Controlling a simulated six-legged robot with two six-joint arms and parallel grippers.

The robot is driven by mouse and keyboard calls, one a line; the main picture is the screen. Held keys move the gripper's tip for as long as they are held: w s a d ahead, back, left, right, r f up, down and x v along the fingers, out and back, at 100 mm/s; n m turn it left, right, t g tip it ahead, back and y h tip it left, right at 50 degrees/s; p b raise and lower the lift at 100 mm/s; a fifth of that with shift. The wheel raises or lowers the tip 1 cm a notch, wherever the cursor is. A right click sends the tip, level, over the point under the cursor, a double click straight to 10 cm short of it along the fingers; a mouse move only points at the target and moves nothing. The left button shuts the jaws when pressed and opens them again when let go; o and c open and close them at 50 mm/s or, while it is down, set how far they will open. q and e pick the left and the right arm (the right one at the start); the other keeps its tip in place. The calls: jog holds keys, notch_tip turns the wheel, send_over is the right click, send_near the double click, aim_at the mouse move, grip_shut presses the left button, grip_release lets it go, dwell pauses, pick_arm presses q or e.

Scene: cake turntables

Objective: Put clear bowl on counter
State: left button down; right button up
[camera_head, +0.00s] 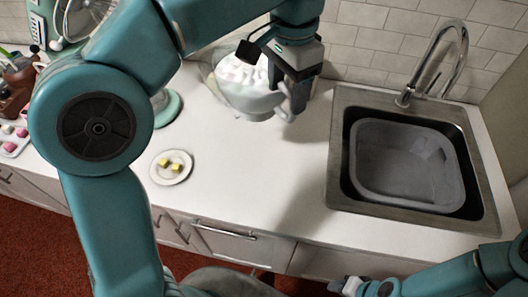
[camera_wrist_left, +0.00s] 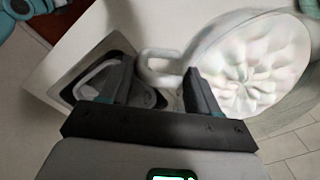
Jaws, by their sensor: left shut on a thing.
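The clear bowl (camera_head: 246,98) has a handle and holds white swirled cream. It is at the back of the counter (camera_head: 255,190), left of the sink. My left gripper (camera_head: 296,100) is shut on its handle, on the bowl's right side. In the left wrist view the handle (camera_wrist_left: 160,68) shows between the fingers, with the cream-filled bowl (camera_wrist_left: 250,65) to the right. I cannot tell whether the bowl's base touches the counter. My right gripper (camera_head: 350,287) is low at the bottom edge, in front of the counter, and its fingers are unclear.
A sink (camera_head: 340,170) with a grey tub (camera_head: 405,165) in it and a curved faucet (camera_head: 440,50) is at the right. A small plate (camera_head: 160,177) with yellow pieces lies at the left. A tiled wall (camera_head: 360,45) stands behind. The counter's front middle is clear.

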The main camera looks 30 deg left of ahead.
aim_at(285, 114)
pick_arm(q)
notch_tip(285, 114, down, 20)
jog(key=shift+r+b, duration=0.2)
jog(key=shift+b, duration=0.2)
jog(key=shift+c, duration=1.2)
grip_release()
jog(key=shift+r, duration=0.1)
notch_tip(285, 114, up, 12)
jog(key=shift+d+f, duration=0.1)
jog(key=shift+f, duration=0.15)
jog(key=shift+r, duration=0.2)
jog(key=shift+s, duration=0.1)
